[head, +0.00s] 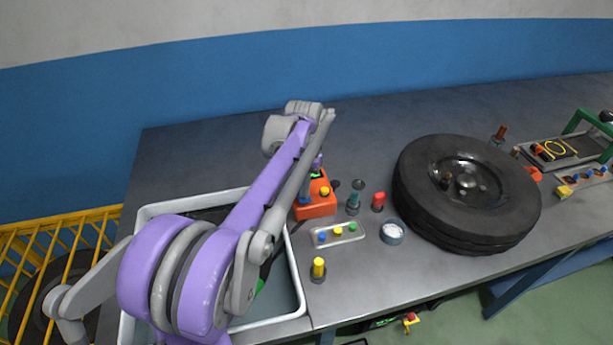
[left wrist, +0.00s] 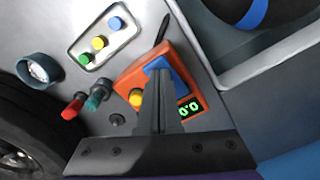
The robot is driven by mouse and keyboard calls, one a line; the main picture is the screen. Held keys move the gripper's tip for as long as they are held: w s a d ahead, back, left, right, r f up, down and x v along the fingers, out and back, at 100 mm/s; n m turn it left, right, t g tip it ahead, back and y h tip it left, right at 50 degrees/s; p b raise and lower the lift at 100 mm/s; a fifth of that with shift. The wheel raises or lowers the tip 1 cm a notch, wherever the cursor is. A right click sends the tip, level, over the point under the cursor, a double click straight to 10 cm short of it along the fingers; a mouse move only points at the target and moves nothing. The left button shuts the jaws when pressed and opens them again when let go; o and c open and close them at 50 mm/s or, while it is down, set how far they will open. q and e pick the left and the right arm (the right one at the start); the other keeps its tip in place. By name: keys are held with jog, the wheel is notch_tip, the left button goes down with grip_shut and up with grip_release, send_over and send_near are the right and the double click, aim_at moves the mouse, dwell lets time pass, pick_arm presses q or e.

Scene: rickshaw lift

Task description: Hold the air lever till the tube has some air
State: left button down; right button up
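An orange air unit (head: 316,203) stands on the bench just right of the grey tub. In the left wrist view the unit (left wrist: 133,79) has a blue lever (left wrist: 160,65), a yellow button (left wrist: 136,98) and a green display (left wrist: 188,110) that seems to read 0.0. My left gripper (left wrist: 162,82) points down over the unit. Its fingers look shut together, with tips at the blue lever; I cannot tell whether they touch it. In the head view my arm hides most of this gripper. A dark curved thing (left wrist: 225,8), possibly the tube, lies in the tub. My right gripper is out of view.
The grey tub (head: 297,285) is partly covered by my left arm. A tray of coloured caps (head: 325,236), a small white-filled bowl (head: 393,232), a red-topped piece (head: 378,201) and a large tyre (head: 465,190) stand to the right. The bench behind is clear.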

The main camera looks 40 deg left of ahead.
pick_arm(q)
jog(key=shift+f+b, duration=0.3)
jog(key=shift+f, duration=0.3)
jog(key=shift+r, duration=0.1)
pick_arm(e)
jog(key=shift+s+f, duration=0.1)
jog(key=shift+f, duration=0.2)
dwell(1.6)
pick_arm(q)
jog(key=shift+r+p, duration=2.15)
jog(key=shift+r, duration=1.45)
jog(key=shift+w+f, duration=0.1)
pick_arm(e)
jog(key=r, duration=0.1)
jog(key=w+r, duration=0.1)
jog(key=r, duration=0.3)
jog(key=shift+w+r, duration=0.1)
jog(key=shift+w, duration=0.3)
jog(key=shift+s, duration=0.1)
pick_arm(q)
jog(key=shift+d, duration=0.1)
